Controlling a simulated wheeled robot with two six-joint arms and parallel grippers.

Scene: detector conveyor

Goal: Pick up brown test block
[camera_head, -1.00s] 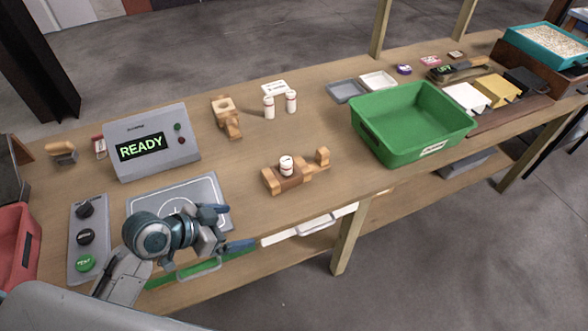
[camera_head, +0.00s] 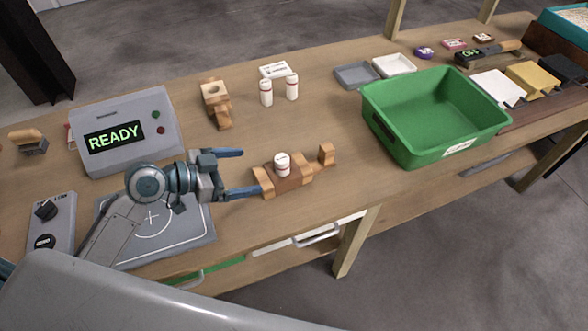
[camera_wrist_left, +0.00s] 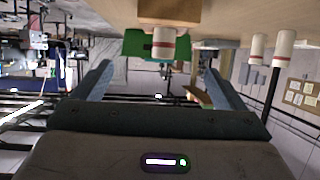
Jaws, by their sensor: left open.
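A brown block (camera_head: 292,178) sits in a lighter wooden piece with raised ends on the table, in the middle of the head view. A white vial (camera_head: 282,164) with a red band stands upright on it. My left gripper (camera_head: 249,172) is open and empty, just left of the block, fingers pointing toward it. The front finger's tip is close to the wooden piece; I cannot tell whether it touches. In the left wrist view, which looks inverted, brown wood (camera_wrist_left: 170,12) and the vial (camera_wrist_left: 163,45) show beyond and between the open fingers (camera_wrist_left: 163,78).
A green bin (camera_head: 435,125) stands to the right. Two white vials (camera_head: 266,92) and another wooden piece (camera_head: 215,105) stand behind. The READY console (camera_head: 125,130) and a grey plate (camera_head: 190,230) are at left. The table's front edge is close by.

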